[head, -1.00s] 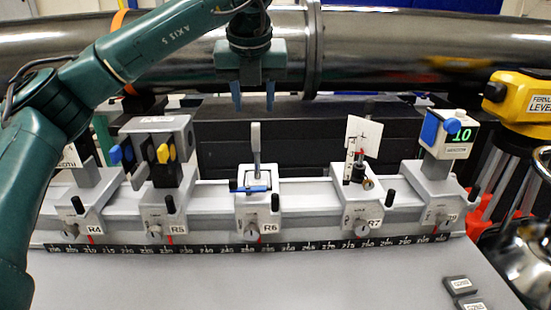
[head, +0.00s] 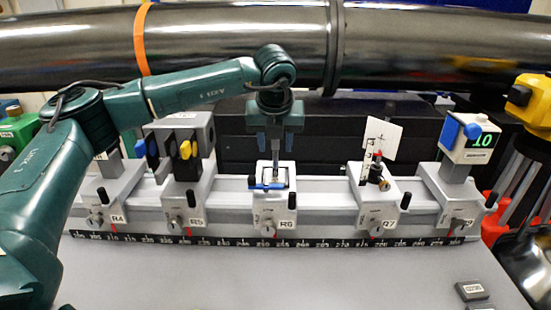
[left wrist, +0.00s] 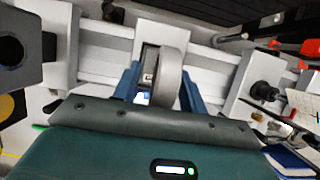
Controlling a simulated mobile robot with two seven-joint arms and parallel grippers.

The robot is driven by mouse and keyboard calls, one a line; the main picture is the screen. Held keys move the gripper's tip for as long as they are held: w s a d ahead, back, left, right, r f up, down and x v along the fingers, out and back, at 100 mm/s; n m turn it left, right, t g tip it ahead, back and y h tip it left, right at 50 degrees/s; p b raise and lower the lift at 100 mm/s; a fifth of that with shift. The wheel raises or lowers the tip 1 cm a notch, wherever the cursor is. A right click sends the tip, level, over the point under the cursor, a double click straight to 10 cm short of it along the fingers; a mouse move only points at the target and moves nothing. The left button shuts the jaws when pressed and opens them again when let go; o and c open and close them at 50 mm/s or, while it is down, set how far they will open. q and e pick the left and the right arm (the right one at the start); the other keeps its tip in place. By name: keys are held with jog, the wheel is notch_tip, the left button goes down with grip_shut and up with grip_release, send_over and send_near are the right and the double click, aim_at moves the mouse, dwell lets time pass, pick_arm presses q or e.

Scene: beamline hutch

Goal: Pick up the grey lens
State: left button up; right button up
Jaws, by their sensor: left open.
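The grey lens (left wrist: 170,80) shows in the left wrist view as a thick round disc, seen nearly edge-on. It stands upright on the carrier labelled R6 (head: 287,224), at the middle of the rail. My left gripper (head: 275,148) points down over this carrier. In the left wrist view its two blue fingers (left wrist: 158,92) are open, one on each side of the lens. I cannot tell whether a finger touches it. In the head view the gripper hides much of the lens. My right gripper is not in view.
Carriers R4 (head: 117,218) and R5 (head: 194,222) stand to the left, R7 (head: 387,224) to the right with a white card (head: 382,137). A display box (head: 470,140) stands farther right. A large dark pipe (head: 420,50) runs behind. The table front (head: 270,280) is mostly clear.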

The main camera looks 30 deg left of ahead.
pick_arm(q)
grip_shut()
dwell(0.5)
